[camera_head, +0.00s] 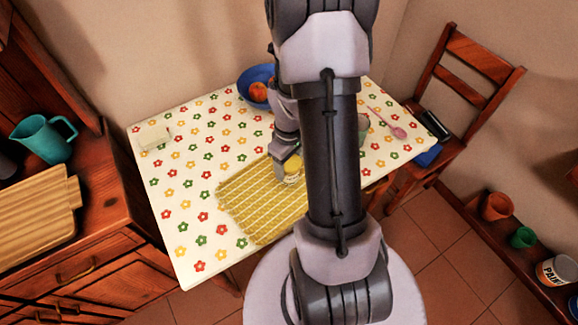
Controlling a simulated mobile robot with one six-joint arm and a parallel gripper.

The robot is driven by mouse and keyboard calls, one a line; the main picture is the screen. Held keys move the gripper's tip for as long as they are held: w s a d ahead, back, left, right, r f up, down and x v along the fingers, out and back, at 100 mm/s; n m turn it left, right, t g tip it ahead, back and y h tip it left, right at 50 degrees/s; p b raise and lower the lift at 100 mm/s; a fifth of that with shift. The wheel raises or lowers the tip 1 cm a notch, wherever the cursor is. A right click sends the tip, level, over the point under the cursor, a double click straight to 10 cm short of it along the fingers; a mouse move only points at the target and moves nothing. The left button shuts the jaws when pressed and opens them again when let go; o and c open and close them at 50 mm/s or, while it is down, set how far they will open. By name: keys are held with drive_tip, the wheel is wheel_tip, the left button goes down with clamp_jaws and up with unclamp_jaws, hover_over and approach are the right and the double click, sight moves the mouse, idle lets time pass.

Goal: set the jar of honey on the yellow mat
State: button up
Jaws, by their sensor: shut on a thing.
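The yellow woven mat (252,203) lies on the flowered tablecloth, toward the near side of the table. The jar of honey (292,172), small with a yellow lid and a pale label, is at the mat's upper right part. My gripper (288,158) is at the jar and shut on it. My arm hides the right side of the mat and part of the gripper. I cannot tell whether the jar's base touches the mat or is slightly above it.
A blue bowl (256,76) with orange fruit stands at the table's back. A white block-like dish (153,136) is at the back left, a pink spoon (388,124) at the right. A chair (468,85) stands right of the table.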

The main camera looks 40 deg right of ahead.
drive_tip(key=shift+r, duration=0.1)
drive_tip(key=o, duration=1.8)
drive_tip(key=shift+c, duration=0.2)
wheel_tip(320, 180, up, 12)
drive_tip(key=p, duration=0.5)
drive_tip(key=shift+r+p, duration=0.2)
drive_tip(key=shift+p, duration=0.15)
